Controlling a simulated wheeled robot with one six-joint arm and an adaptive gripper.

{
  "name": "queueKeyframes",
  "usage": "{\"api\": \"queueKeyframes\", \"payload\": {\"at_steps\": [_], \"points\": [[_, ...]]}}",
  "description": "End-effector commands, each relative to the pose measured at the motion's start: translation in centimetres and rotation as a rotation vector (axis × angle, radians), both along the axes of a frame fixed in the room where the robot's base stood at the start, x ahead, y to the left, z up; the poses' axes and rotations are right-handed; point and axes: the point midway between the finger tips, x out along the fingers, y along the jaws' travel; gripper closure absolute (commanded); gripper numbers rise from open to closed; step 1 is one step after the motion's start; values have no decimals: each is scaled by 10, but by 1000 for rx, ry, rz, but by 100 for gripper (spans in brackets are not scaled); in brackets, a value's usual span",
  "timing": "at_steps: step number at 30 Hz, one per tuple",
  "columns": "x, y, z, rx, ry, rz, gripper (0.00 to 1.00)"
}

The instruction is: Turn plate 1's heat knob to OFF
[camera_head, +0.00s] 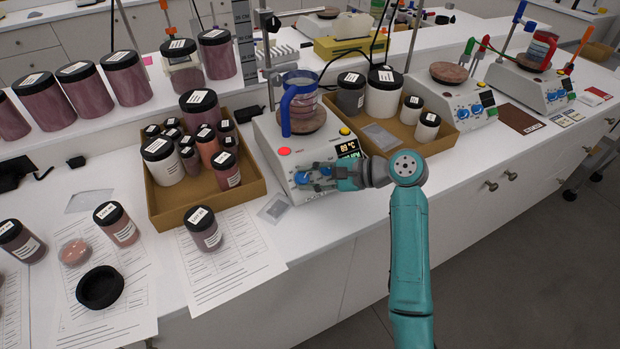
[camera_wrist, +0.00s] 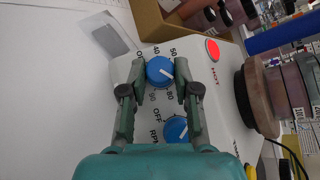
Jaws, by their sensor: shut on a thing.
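The nearest hot plate (camera_head: 310,152) has a lit display reading about 89 °C, a red HOT light and two blue knobs on its front; I cannot read a plate number. In the wrist view its heat knob (camera_wrist: 160,71) sits between the fingertips of my gripper (camera_wrist: 160,66), which is shut on it. The knob's white mark points to the lower right, away from the partly hidden OFF label at upper left. The second blue knob (camera_wrist: 175,129), by the RPM label, is below, between my finger links. In the head view my gripper (camera_head: 313,175) covers part of the knobs.
A blue-handled beaker (camera_head: 299,104) stands on the plate's round top. A cardboard tray of jars (camera_head: 204,216) is to the left, another cardboard tray (camera_head: 436,146) to the right. A small packet (camera_head: 274,208) lies by the plate's front left corner.

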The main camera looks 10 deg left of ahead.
Motion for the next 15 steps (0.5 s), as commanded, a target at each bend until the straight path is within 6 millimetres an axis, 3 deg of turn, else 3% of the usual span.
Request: {"api": "queueKeyframes", "payload": {"at_steps": [15], "points": [[4, 3, 5, -278, -187, 326, 100]]}}
